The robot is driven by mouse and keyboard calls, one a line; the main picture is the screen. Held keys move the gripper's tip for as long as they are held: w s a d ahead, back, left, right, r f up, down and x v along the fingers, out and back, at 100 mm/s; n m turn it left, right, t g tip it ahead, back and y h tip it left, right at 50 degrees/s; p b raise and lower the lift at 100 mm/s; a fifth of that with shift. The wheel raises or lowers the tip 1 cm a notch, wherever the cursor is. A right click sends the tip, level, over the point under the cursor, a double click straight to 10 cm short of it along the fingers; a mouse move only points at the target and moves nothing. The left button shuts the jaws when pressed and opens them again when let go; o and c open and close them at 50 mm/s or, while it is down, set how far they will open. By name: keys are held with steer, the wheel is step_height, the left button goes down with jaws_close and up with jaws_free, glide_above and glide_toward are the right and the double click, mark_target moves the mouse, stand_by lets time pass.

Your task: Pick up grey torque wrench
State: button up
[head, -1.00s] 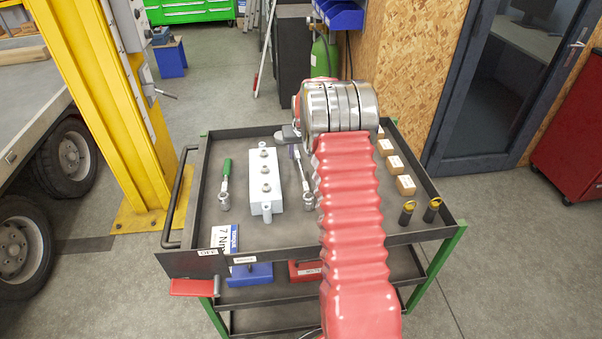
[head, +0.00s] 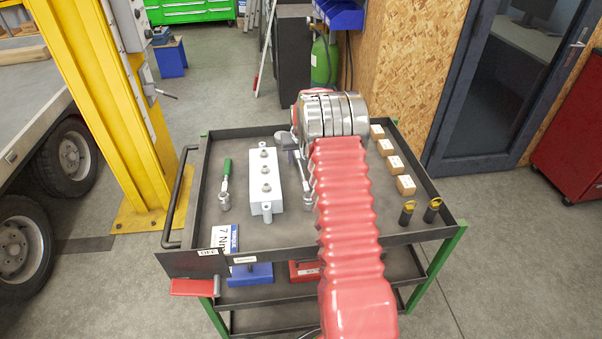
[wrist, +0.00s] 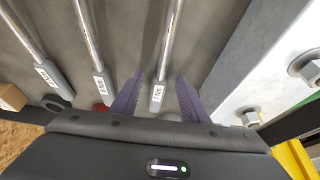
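In the wrist view my gripper (wrist: 158,98) is open, with its two purple fingers apart. The grey torque wrench (wrist: 158,92), a shiny shaft with a labelled grey handle, lies between the fingers, with gaps on both sides. Its grey end (wrist: 172,117) shows near the gripper body. In the head view part of a wrench (head: 303,180) lies on the cart right of the white block; my arm hides the wrenches beyond it. My gripper is mostly hidden behind my wrist there.
In the wrist view, a red-ended wrench (wrist: 103,82) and a black-ended wrench (wrist: 50,74) lie to the left. The white bolted block (head: 266,184) and a green-handled wrench (head: 226,183) lie left of my arm. Small boxes (head: 395,164) stand right. The cart has a raised rim (head: 196,190).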

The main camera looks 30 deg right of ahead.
jaws_close()
stand_by(0.4)
step_height(320, 180, up, 10)
stand_by(0.8)
stand_by(0.4)
steer(key=c, duration=0.5)
jaws_free()
jaws_close()
stand_by(0.4)
